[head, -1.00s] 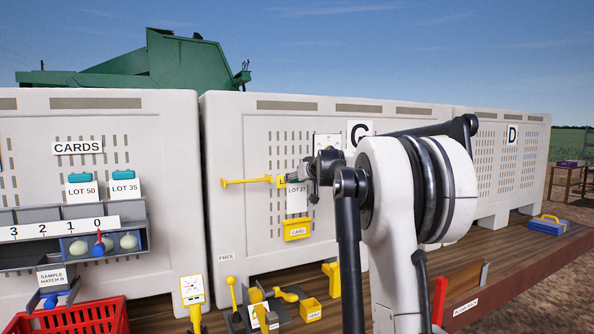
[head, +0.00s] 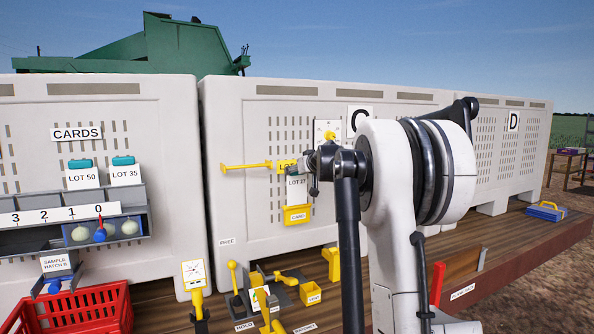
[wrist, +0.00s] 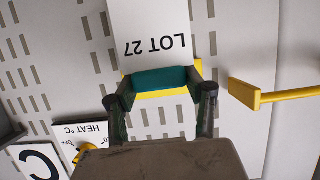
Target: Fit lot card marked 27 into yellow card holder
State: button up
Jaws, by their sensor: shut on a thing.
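The white lot card marked 27 (head: 297,188) is upright in front of the middle bin. Its teal top tab (wrist: 160,79) is between the fingers of my gripper (wrist: 158,83), which is shut on it. My gripper also shows in the head view (head: 308,170), coming from the right. The yellow card holder (head: 297,214), labelled CARD, is on the bin front directly below the card. The card's lower edge meets the holder's top edge in the head view; I cannot tell if it is inside. The holder is outside the wrist view.
A yellow bar (head: 245,167) sticks out left of the card. A heat dial (head: 328,132) is above my gripper. Cards marked 50 (head: 83,178) and 35 (head: 125,174) stand in a rack at left. Yellow tools and a small yellow box (head: 310,292) stand below.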

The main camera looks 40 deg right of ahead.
aim_at(297, 185)
jog(key=shift+f+b, duration=1.65)
jog(key=shift+f, duration=1.25)
jog(key=o, duration=1.2)
jog(key=shift+o, duration=0.2)
jog(key=v, duration=1.2)
jog(key=shift+a, duration=0.1)
